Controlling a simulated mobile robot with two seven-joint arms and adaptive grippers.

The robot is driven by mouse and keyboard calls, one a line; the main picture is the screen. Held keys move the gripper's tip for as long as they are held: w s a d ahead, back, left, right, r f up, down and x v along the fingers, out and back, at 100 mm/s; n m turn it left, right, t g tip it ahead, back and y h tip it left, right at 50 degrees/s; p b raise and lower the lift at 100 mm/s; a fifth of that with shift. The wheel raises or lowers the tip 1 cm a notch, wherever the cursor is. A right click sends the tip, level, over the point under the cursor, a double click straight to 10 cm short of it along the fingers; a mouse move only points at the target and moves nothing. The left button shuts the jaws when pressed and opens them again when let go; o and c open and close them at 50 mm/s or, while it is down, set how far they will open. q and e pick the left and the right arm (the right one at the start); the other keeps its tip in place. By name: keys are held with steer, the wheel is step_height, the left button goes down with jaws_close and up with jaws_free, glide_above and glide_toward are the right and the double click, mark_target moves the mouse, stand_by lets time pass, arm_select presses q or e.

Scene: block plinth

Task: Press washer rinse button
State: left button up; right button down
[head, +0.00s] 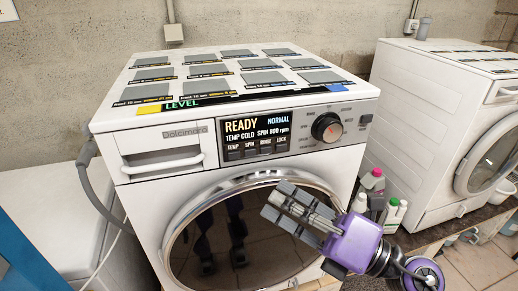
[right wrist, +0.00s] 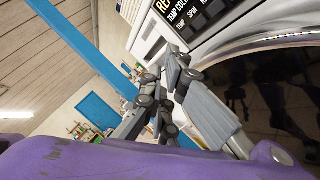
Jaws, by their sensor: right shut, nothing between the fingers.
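The white washer (head: 150,190) stands in the middle of the head view. Its dark display panel (head: 257,135) reads READY, NORMAL, TEMP COLD and SPIN 800 rpm. Along the panel's lower edge is a row labelled TEMP, SPIN, RINSE and LOCK; the rinse button (head: 266,142) is third from the left. My purple right gripper (head: 275,198) is shut and empty, in front of the round door and below the panel, apart from the button in the picture. The right wrist view shows its grey fingers (right wrist: 182,72) with part of the panel (right wrist: 198,12) above. My left gripper is out of view.
A black dial (head: 327,127) sits right of the panel and a detergent drawer (head: 160,152) left of it. Flat grey tiles (head: 238,53) cover the top. Bottles (head: 373,181) stand at the right, before a second washer (head: 420,130).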

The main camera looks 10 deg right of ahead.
mark_target(268, 180)
steer(key=w, duration=0.6)
steer(key=shift+w+a, duration=0.1)
steer(key=shift+w, duration=1.1)
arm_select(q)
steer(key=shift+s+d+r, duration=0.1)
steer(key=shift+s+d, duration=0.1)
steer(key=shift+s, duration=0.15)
arm_select(e)
steer(key=shift+w, duration=0.15)
stand_by(0.5)
steer(key=shift+w, duration=0.25)
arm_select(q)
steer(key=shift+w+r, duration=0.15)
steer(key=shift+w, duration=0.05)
arm_select(e)
steer(key=shift+w+f, duration=0.1)
